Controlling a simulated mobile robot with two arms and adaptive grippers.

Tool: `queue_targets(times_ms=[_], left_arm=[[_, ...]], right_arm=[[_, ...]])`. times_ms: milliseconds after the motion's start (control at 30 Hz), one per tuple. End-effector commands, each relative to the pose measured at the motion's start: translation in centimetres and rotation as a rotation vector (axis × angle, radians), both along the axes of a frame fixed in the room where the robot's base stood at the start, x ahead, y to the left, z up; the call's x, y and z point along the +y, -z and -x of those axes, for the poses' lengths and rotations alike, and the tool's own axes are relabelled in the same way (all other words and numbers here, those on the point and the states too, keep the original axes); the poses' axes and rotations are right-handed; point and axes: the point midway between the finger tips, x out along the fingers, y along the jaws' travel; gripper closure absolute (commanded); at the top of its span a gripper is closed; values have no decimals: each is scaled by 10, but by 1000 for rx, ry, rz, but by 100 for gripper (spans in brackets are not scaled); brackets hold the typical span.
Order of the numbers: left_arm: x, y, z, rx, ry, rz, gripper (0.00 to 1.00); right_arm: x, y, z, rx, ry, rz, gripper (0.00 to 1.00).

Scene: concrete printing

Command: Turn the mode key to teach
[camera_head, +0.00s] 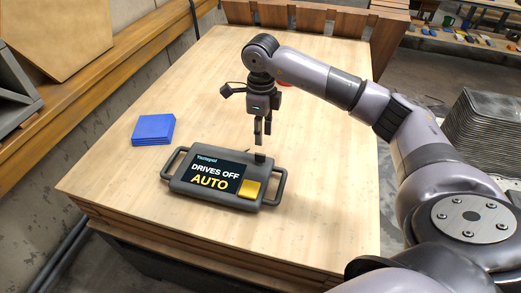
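The teach pendant (172,184) lies flat on the wooden table, a grey case with a handle at each end. Its screen (214,175) reads "DRIVES OFF" and "AUTO". A small dark mode key (260,157) stands up at its upper right corner, above a yellow square (249,189). My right gripper (263,139) points down just above and behind the key, apart from it. Its two fingers show a narrow gap with nothing between them, so it looks open and empty. My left gripper is not in view.
A stack of blue sheets (153,128) lies left of the pendant on the table (330,190). A red object (287,84) shows partly behind my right wrist. Wooden boards (300,18) stand at the back edge. The table right of the pendant is clear.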

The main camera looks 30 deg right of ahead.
Motion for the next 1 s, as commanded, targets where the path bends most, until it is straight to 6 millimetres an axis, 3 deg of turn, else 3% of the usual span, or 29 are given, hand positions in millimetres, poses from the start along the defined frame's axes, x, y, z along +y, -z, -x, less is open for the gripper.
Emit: queue_targets(times_ms=[200, 433, 867, 1000], left_arm=[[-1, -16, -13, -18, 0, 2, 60], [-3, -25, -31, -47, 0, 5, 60], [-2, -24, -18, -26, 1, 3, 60], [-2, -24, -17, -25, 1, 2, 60]], right_arm=[[0, 46, 1, 6, 1, 0, 72], [0, 80, 0, 2, 0, -1, 72], [0, 91, 0, 0, 0, 0, 72], [0, 91, 0, 0, 0, 0, 81]])
